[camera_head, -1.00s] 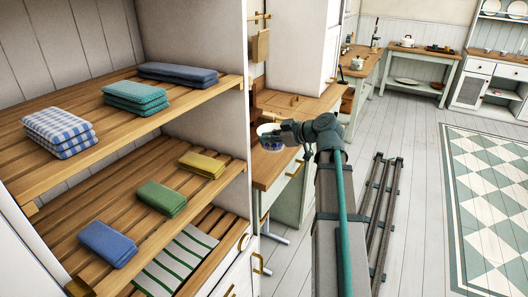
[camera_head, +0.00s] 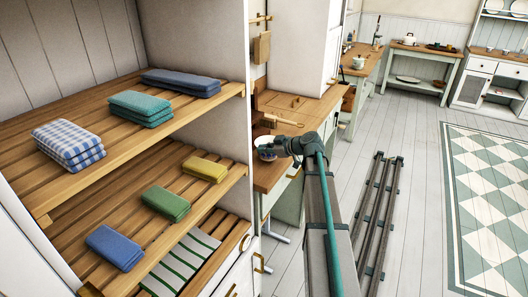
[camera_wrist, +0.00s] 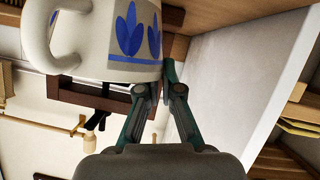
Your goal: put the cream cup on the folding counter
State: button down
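The cream cup (camera_head: 266,153) with blue leaf marks is upright in the head view, at the end of my arm. It fills the top left of the wrist view (camera_wrist: 105,30), with its handle to the left. My gripper (camera_wrist: 160,75) is shut on the cup's wall, its fingers close together; the left fingertip is partly hidden by the cup. The folding counter (camera_head: 266,181), a wooden leaf with a pale support below, lies just under the cup. I cannot tell whether the cup touches it.
Slatted shelves with folded cloths (camera_head: 153,108) and a white side panel (camera_head: 222,135) stand close on the left. A wooden worktop (camera_head: 325,104) lies behind the cup. Dark rails (camera_head: 378,215) run along the floor at right.

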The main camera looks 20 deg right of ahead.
jog(key=shift+f+p, duration=0.3)
jog(key=shift+f, duration=0.55)
jog(key=shift+f+b, duration=0.2)
jog(key=shift+b, duration=0.2)
jog(key=c, duration=1.3)
grip_release()
jog(key=shift+r, duration=0.1)
jog(key=shift+r+p, duration=0.15)
jog(key=shift+p, duration=0.25)
jog(key=shift+s+d, duration=0.15)
jog(key=shift+s, duration=0.2)
jog(key=b+v, duration=0.3)
jog(key=v, duration=0.8)
jog(key=shift+s+r, duration=0.1)
jog(key=shift+r, duration=0.1)
